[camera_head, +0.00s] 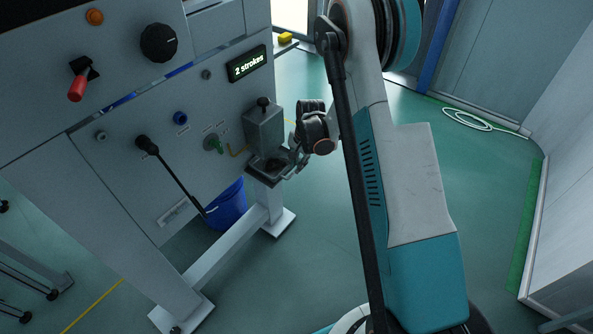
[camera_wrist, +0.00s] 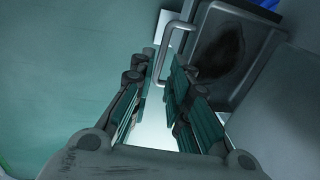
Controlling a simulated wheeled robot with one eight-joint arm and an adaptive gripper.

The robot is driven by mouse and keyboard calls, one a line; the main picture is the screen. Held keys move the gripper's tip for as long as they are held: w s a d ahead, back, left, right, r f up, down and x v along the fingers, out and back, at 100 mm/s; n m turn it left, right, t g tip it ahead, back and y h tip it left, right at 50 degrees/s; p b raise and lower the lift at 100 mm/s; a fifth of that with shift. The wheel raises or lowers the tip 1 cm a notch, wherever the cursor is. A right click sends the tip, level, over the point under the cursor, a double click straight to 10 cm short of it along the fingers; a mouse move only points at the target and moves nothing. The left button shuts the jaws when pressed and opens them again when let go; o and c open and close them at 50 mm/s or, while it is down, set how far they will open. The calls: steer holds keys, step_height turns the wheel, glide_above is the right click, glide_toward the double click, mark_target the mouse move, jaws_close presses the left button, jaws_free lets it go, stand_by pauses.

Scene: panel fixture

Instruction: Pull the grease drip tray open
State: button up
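The grease drip tray (camera_wrist: 250,78) is a grey shallow tray with a dark grease patch inside. It sits low on the panel, below a grey box with a black knob, and shows in the head view (camera_head: 264,177). Its pale U-shaped bar handle (camera_wrist: 161,68) sticks out from the tray's front. My gripper (camera_wrist: 164,62) is at the handle, with one finger on each side of it in the wrist view. A gap shows between the fingers. Part of the handle is hidden behind the right finger, so contact cannot be told. In the head view my gripper (camera_head: 296,163) is beside the tray.
The panel (camera_head: 120,185) carries a black lever (camera_head: 175,175), a red-handled switch (camera_head: 78,86), knobs and a display (camera_head: 247,67) reading "2 strokes". A blue bucket (camera_head: 227,207) stands below, near a grey leg. Green floor is clear to the right; a pale hose (camera_head: 468,121) lies farther back.

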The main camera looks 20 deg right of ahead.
steer(key=shift+w+a+f+b, duration=0.1)
steer(key=shift+f+b, duration=0.05)
steer(key=shift+f, duration=0.5)
steer(key=shift+w+a+f+b, duration=0.1)
steer(key=shift+f+b, duration=0.05)
steer(key=shift+f, duration=0.45)
steer(key=shift+c, duration=0.6)
jaws_close()
steer(key=shift+d, duration=0.1)
